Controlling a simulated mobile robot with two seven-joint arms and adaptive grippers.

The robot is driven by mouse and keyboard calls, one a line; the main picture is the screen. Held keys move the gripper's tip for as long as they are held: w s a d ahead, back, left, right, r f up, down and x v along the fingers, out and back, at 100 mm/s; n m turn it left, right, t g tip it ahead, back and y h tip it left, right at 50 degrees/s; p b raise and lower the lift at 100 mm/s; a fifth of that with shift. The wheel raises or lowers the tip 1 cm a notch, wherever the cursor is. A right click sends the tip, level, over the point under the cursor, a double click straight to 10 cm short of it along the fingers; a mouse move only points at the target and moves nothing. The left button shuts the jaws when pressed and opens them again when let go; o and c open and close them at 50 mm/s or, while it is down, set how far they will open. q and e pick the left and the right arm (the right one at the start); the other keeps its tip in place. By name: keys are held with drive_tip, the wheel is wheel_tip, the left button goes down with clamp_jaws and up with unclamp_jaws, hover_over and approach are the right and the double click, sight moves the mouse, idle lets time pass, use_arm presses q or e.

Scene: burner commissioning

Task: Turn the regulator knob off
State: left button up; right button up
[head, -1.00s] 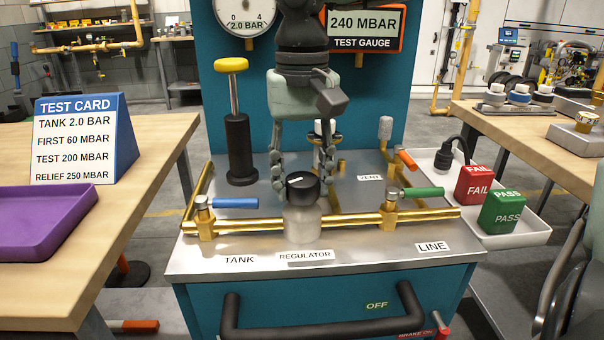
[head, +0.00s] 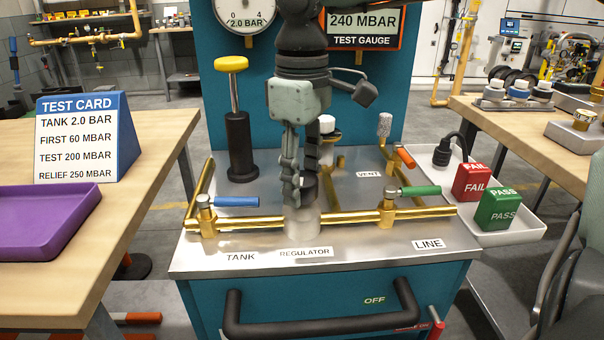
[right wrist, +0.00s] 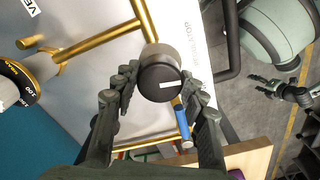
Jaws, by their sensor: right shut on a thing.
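The regulator is a pale round body (head: 302,222) with a black knob (head: 309,188) on top, behind the REGULATOR label. In the right wrist view the knob (right wrist: 160,80) shows a white pointer mark and sits between the fingertips. My right gripper (head: 300,190) comes down from above and is shut on the knob; its fingers hide much of it in the head view. The right gripper's fingers also show in the right wrist view (right wrist: 158,92). My left gripper (right wrist: 268,86) hangs off to the side there, small, its fingers apart and empty.
Blue-handled (head: 236,201) and green-handled (head: 420,190) valves flank the regulator on the brass pipe. An orange-handled valve (head: 404,156) and a black pump (head: 239,145) stand behind. The test gauge (head: 362,22) reads 240 MBAR. A black bar handle (head: 320,328) runs along the front.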

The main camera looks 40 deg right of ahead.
sight(302, 178)
drive_tip(key=shift+n, duration=1)
drive_tip(key=o, duration=1.2)
drive_tip(key=shift+c, duration=0.2)
drive_tip(key=shift+r, duration=0.1)
wheel_tip(302, 178, up, 12)
